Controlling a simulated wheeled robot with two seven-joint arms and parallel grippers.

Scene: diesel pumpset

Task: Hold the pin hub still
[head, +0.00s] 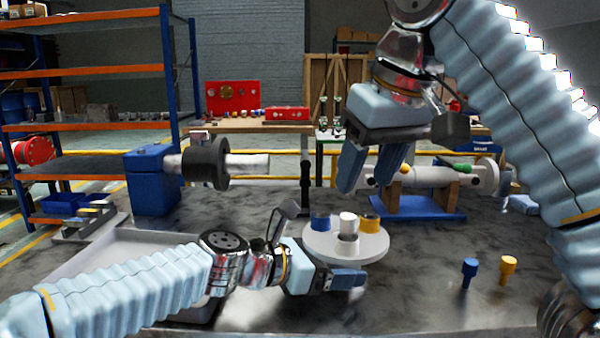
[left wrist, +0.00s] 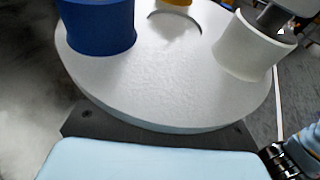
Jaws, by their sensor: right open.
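The pin hub is a round white disc (head: 318,245) above the table in the middle of the head view. Blue (head: 320,223), white (head: 347,222) and yellow (head: 369,223) cylindrical parts stand on it. In the left wrist view the disc (left wrist: 150,85) fills the upper middle, with the blue part (left wrist: 97,28) at left and a white one (left wrist: 247,48) at right. My left gripper (head: 345,280) is at the disc's near lower edge; its grip is hidden. My right gripper (head: 372,172) is open and empty, above and behind the disc.
A blue pin (head: 469,272) and a yellow pin (head: 507,268) stand on the table at right. A pale tray (head: 85,262) lies at left, partly behind my left arm. A blue stand with a dark flange (head: 207,163) and a white shaft on a blue base (head: 415,207) are behind.

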